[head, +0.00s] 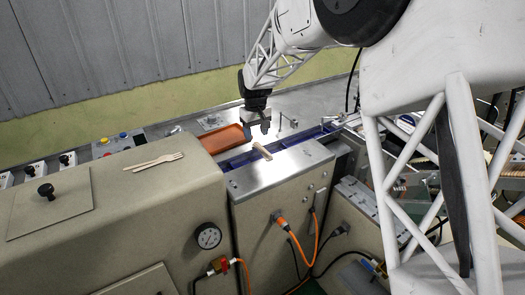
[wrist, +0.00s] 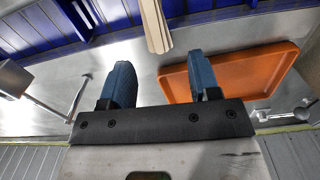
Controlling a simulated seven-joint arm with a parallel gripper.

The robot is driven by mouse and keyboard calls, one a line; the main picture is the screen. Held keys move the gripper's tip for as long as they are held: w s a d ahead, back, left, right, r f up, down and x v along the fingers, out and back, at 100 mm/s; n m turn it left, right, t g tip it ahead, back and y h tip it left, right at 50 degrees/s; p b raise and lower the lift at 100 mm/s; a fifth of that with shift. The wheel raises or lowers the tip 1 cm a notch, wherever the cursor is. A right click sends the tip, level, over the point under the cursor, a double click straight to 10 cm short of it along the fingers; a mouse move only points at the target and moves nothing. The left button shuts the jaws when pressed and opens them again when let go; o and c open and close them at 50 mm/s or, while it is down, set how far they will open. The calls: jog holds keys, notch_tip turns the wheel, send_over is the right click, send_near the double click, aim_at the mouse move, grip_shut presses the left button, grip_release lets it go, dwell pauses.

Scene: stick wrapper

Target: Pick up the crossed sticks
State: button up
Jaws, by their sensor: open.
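A short bundle of pale wooden sticks (head: 262,152) lies at the edge of the steel plate, partly over the blue conveyor channel. In the wrist view the bundle (wrist: 155,26) shows at the top middle, ahead of the gap between my fingers; its far end is cut off. I cannot tell whether its sticks cross. My gripper (head: 256,131) is open and empty, pointing down above and just behind the bundle, apart from it. Its two blue-grey fingers also show in the wrist view (wrist: 160,66). A wooden fork and another wooden stick (head: 153,162) lie on the beige machine top at left.
An orange tray (head: 207,140) sits just left of my gripper; in the wrist view it lies beside the right finger. The blue conveyor (head: 238,160) runs past the steel plate (head: 290,161). A small metal bracket (head: 289,122) stands right of my gripper.

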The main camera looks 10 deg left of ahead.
aim_at(256, 143)
jog(key=shift+f, duration=2.05)
jog(key=shift+c, duration=0.3)
jog(key=c, duration=0.9)
